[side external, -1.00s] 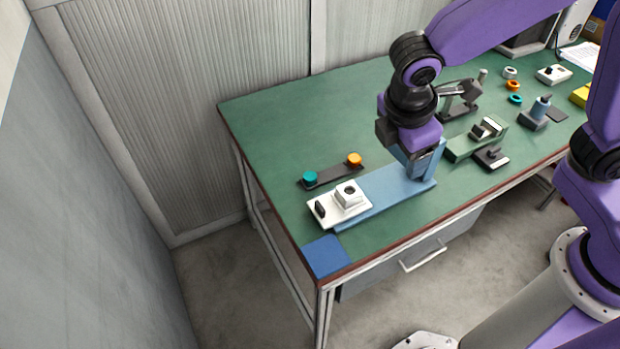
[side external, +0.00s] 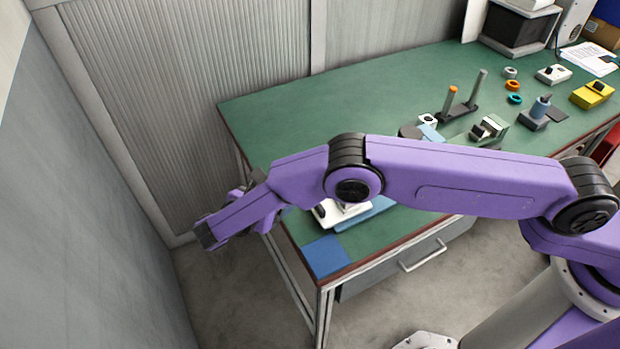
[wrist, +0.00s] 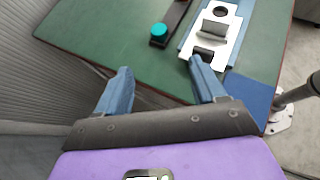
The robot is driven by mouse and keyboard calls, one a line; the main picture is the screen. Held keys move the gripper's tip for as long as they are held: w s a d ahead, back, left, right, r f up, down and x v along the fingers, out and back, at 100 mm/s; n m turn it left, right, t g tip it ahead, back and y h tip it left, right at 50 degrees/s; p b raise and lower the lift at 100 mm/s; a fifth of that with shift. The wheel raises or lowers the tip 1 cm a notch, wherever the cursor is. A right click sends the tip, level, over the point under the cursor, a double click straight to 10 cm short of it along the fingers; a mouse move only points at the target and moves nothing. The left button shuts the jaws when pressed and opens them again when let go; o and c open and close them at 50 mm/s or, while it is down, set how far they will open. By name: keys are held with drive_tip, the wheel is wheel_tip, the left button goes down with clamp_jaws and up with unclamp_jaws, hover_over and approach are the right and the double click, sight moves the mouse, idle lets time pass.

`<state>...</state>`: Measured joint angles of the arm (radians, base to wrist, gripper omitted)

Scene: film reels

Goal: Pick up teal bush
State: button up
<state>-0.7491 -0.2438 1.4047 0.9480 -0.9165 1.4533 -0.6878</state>
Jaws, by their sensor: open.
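The teal bush (wrist: 159,31) is a short teal cylinder at one end of a dark strip (wrist: 177,14) on the green bench, in the upper middle of the wrist view. My gripper (wrist: 160,67) is open and empty. Its two blue fingers point toward the bush, with the bush beyond the fingertips and apart from them. In the side view my arm covers the bush and the strip, and the fingers are not clear there.
A blue mat (side external: 325,256) lies at the bench's front left corner. Several fixtures, including a two-post stand (side external: 457,107), occupy the bench's right part.

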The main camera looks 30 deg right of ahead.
drive_tip(key=x, duration=1.2)
drive_tip(key=shift+w+d+f, duration=0.1)
drive_tip(key=shift+w+f, duration=0.05)
drive_tip(key=shift+f, duration=0.2)
drive_tip(key=shift+w+r+x, duration=0.1)
drive_tip(key=shift+r+x, duration=0.1)
drive_tip(key=shift+x, duration=1.1)
drive_tip(key=shift+w+r+x, duration=0.1)
drive_tip(key=shift+r+x, duration=0.05)
drive_tip(key=shift+x, duration=1.2)
drive_tip(key=shift+d, duration=0.1)
drive_tip(key=c, duration=1.1)
drive_tip(key=shift+c, duration=0.2)
drive_tip(key=shift+r, duration=0.15)
